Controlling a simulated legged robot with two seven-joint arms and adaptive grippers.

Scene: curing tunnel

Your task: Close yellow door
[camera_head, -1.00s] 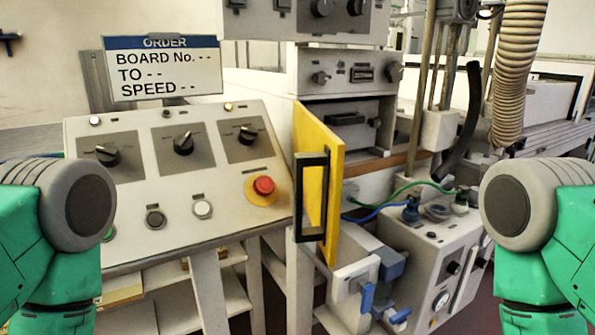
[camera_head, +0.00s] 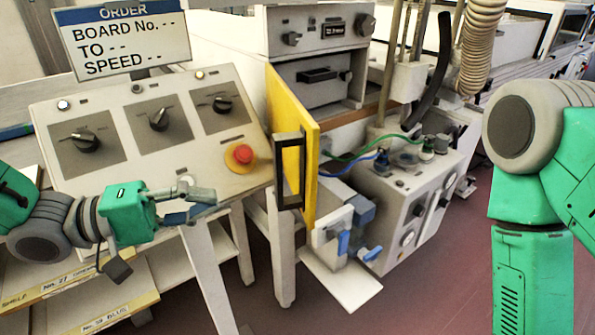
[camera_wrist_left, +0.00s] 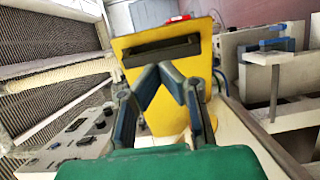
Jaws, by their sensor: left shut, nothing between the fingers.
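The yellow door (camera_head: 311,150) stands open at the front of the grey machine, swung out toward me, in the middle of the head view. Its black handle (camera_head: 289,171) is on the side facing left. My left gripper (camera_head: 212,203) is shut and empty, in front of the control panel and left of the handle, apart from it. In the left wrist view the closed fingertips (camera_wrist_left: 170,68) point toward the yellow door (camera_wrist_left: 172,104), just below the black handle (camera_wrist_left: 160,51) in the picture. My right arm shows at the right edge, but its gripper is out of view.
A sloped control panel (camera_head: 150,135) with knobs and a red button (camera_head: 242,154) stands left of the door. A box with blue and green hoses (camera_head: 405,195) stands to its right. A small bracket with blue levers (camera_head: 340,262) is below the door. Open floor lies in front.

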